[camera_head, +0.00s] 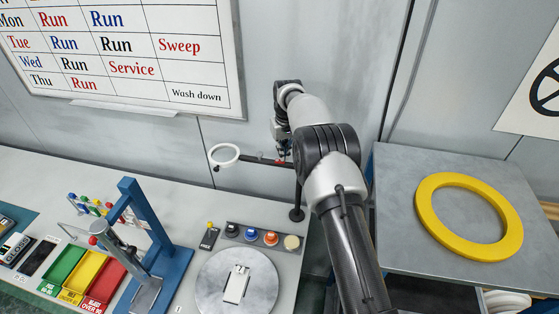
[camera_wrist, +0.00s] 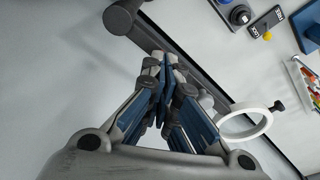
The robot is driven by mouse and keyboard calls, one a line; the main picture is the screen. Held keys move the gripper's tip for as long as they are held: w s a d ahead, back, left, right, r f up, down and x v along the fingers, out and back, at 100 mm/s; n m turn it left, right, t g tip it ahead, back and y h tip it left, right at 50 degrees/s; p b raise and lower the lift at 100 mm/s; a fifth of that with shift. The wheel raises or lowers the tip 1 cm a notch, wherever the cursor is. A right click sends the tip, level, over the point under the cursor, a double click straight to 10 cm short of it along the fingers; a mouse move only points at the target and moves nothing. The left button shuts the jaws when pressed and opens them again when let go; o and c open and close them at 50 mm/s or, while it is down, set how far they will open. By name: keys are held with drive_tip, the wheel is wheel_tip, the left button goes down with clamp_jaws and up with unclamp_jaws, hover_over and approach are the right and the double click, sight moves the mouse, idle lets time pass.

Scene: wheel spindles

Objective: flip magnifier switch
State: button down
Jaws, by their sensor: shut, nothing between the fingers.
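The magnifier is a white ring (camera_head: 223,155) on a dark arm (camera_head: 262,160), left of my gripper in the head view. In the wrist view its white ring (camera_wrist: 246,122) is at the right, with a small dark knob on the rim. The dark grey bar (camera_wrist: 155,40) runs behind my fingers. My gripper (camera_wrist: 166,62) is shut and empty, its fingertips close to the bar; contact cannot be told. In the head view my gripper (camera_head: 282,152) is at the arm's right part, beside a small red spot. I cannot clearly make out the switch; my fingers may hide it.
Below are a row of buttons (camera_head: 252,236), a round grey plate (camera_head: 212,284) with a white part, and a blue press-like stand (camera_head: 160,240). Coloured bins (camera_head: 85,272) lie left. A yellow ring (camera_head: 432,205) lies on the right table. The whiteboard (camera_head: 190,80) hangs behind.

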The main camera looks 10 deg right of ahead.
drive_tip(key=shift+f+b, duration=0.5)
drive_tip(key=shift+f, duration=0.45)
idle(0.4)
drive_tip(key=shift+r+p, duration=2.3)
drive_tip(key=shift+r, duration=1.3)
drive_tip(key=shift+f, duration=0.1)
